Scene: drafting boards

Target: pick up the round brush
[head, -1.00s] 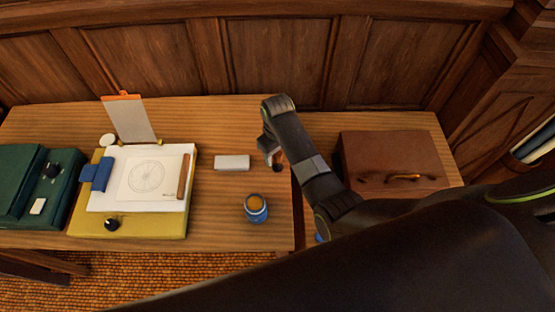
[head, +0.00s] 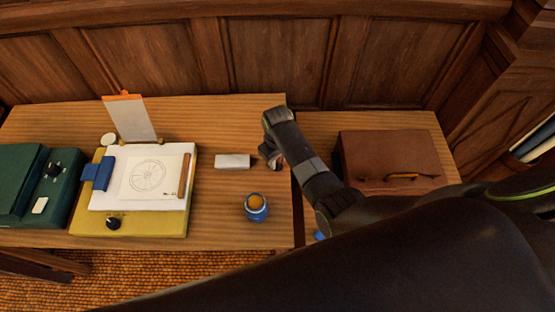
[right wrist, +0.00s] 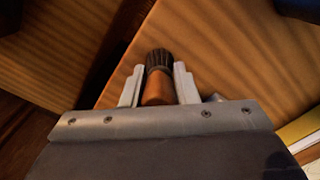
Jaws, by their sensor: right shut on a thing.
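The round brush (right wrist: 158,80) has an orange-brown handle and dark bristles. In the right wrist view it sits between the two pale fingers of my right gripper (right wrist: 158,86), which is shut on it, bristles pointing away from the palm. In the head view my right gripper (head: 273,161) is over the table near its right edge, and the brush is mostly hidden by my arm and gripper. I cannot tell whether the brush touches the table. My left gripper is not in view.
A white block (head: 232,161) lies just left of my right gripper. A blue jar (head: 256,209) stands nearer the front. A yellow drafting board (head: 150,222) with paper is further left, beside a green case (head: 25,190). A brown case (head: 388,155) sits right, across a gap between tables.

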